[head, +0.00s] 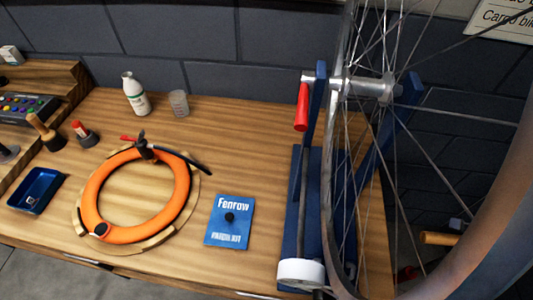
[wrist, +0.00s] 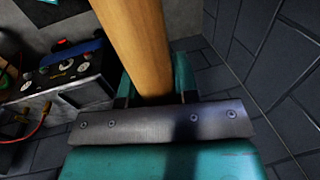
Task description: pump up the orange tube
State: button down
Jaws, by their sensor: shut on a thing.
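The orange tube (head: 90,197) lies as a ring on a round wooden support on the bench. A dark fitting with a red lever (head: 143,145) sits at its top edge, with a short black hose end beside it. In the wrist view my gripper (wrist: 155,92) is shut on a thick wooden handle (wrist: 134,40), which runs up out of the picture. A grey riveted metal bar (wrist: 165,122) crosses just below it. The head view does not clearly show my gripper. I cannot tell what the held handle is attached to.
A wheel in a blue stand (head: 305,240) fills the right of the bench. A blue Fenrow packet (head: 229,220), white bottle (head: 134,94), clear cup (head: 179,103) and blue tray (head: 37,189) stand around the tube. A box with dials (wrist: 62,75) and a red cable shows in the wrist view.

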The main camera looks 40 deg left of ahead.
jog(key=f+b, duration=0.8)
jog(key=f, duration=0.3)
jog(key=f+b, duration=0.9)
jog(key=f, duration=0.3)
jog(key=shift+w+a+f, duration=0.1)
jog(key=shift+w+f, duration=0.1)
jog(key=shift+f, duration=0.1)
jog(key=shift+r, duration=0.15)
jog(key=shift+w, duration=0.1)
jog(key=shift+r+p, duration=0.3)
jog(key=shift+r, duration=0.1)
notch_tip(320, 180, up, 28)
jog(key=p, duration=2)
jog(key=shift+r+p, duration=0.2)
jog(key=shift+p, duration=0.15)
jog(key=shift+f, duration=0.2)
jog(key=shift+f, duration=0.1)
